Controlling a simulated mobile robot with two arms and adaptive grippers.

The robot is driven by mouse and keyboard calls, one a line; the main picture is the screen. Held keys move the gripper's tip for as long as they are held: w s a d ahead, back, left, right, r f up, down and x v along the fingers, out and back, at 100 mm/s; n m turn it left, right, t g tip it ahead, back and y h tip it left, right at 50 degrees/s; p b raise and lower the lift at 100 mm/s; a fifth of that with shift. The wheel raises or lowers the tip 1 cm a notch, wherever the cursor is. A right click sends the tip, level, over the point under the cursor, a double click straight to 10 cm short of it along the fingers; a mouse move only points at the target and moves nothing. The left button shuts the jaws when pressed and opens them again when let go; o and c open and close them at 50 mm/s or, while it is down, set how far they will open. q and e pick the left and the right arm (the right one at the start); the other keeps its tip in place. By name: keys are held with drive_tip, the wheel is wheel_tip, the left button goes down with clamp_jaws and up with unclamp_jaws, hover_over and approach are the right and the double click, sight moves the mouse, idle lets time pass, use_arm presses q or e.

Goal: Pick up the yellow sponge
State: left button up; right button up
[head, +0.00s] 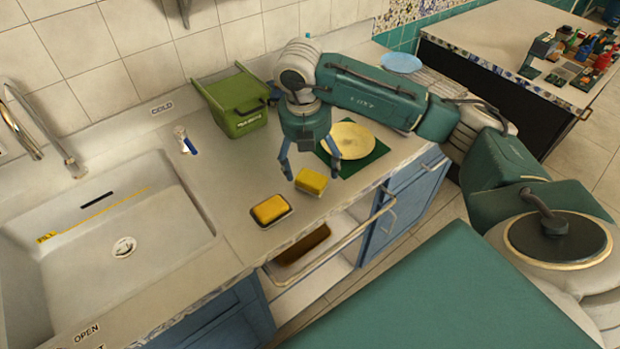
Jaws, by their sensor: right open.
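Two yellow blocks that look like sponges are on the counter. One yellow sponge (311,181) is just below and between the fingertips of my right gripper (311,171), near the counter's front edge. The other yellow sponge (271,208) lies in a small dark dish (284,217) to the left and nearer. My right gripper points down with its fingers spread apart and nothing held. I cannot tell whether a finger touches the sponge. My left gripper is out of view.
A green bin (240,122) stands at the back wall. A yellow plate (350,141) on a green mat (378,151) is behind the gripper. The sink (110,215) with faucet (45,130) is at left. An open drawer (322,262) with a rail sticks out below the counter.

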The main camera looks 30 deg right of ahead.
wheel_tip(320, 180, down, 2)
drive_tip(key=shift+w+d, duration=0.1)
drive_tip(key=shift+d, duration=0.05)
drive_tip(key=f, duration=0.1)
drive_tip(key=f+p, duration=0.1)
drive_tip(key=f, duration=0.1)
drive_tip(key=w+f+p, duration=0.1)
drive_tip(key=shift+d+f, duration=0.25)
drive_tip(key=shift+f, duration=0.1)
drive_tip(key=shift+w+f, duration=0.1)
drive_tip(key=shift+f, duration=0.25)
drive_tip(key=c, duration=1.3)
drive_tip(key=shift+r, duration=0.2)
drive_tip(key=shift+c, duration=0.2)
wheel_tip(320, 180, up, 12)
drive_tip(key=b, duration=0.3)
wheel_tip(320, 180, up, 8)
drive_tip(key=p, duration=0.1)
hover_over(311, 178)
drive_tip(key=shift+f, duration=0.15)
